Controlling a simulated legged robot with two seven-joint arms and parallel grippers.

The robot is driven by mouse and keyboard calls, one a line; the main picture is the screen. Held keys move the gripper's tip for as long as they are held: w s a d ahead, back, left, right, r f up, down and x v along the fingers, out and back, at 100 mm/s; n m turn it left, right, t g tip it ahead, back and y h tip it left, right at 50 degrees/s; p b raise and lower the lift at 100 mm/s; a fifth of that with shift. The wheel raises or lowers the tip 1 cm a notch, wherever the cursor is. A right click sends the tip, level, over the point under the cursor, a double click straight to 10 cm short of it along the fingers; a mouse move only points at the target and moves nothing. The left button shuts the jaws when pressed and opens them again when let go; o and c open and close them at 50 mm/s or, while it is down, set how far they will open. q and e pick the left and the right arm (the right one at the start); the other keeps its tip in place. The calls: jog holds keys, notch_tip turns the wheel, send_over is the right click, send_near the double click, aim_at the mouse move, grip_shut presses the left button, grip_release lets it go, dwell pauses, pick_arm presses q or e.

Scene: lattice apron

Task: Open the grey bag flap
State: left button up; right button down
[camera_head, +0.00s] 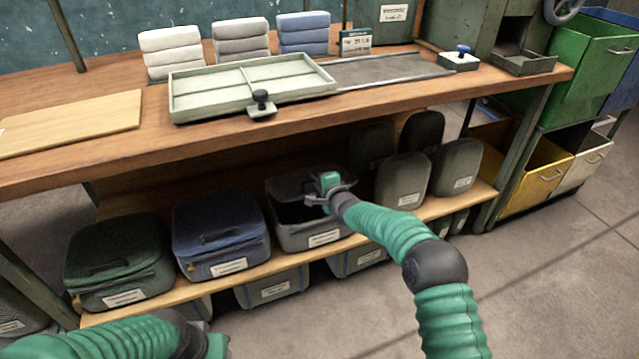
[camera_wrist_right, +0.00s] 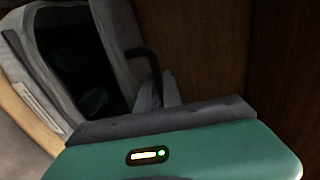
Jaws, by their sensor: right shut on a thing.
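The grey bag (camera_head: 289,235) sits on the lower shelf between the blue bag and the upright dark bags. Its top is open and its dark inside shows. The grey flap (camera_head: 290,184) stands raised toward the back. My right gripper (camera_head: 325,187) is at the bag's right rear top, shut on the flap; its fingertips are hard to make out. In the right wrist view the dark opening (camera_wrist_right: 80,60) lies at the upper left, with a dark curved handle (camera_wrist_right: 148,62) beside it. My left arm is low at the left; its fingers do not show.
A blue bag (camera_head: 218,225) and a dark green bag (camera_head: 115,255) stand to the left. Upright dark bags (camera_head: 403,180) stand close on the right. The wooden bench top (camera_head: 120,150) overhangs the shelf (camera_head: 180,290). The floor in front at the right is clear.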

jog(key=w+r, duration=0.2)
jog(key=r, duration=0.1)
jog(key=shift+w+a+r+p, duration=0.1)
jog(key=shift+a+r+p, duration=0.05)
jog(key=shift+p, duration=0.25)
pick_arm(q)
jog(key=shift+v, duration=0.9)
pick_arm(e)
jog(key=shift+w+a+r, duration=0.25)
jog(key=shift+w+r, duration=0.35)
pick_arm(q)
jog(key=shift+w, duration=0.2)
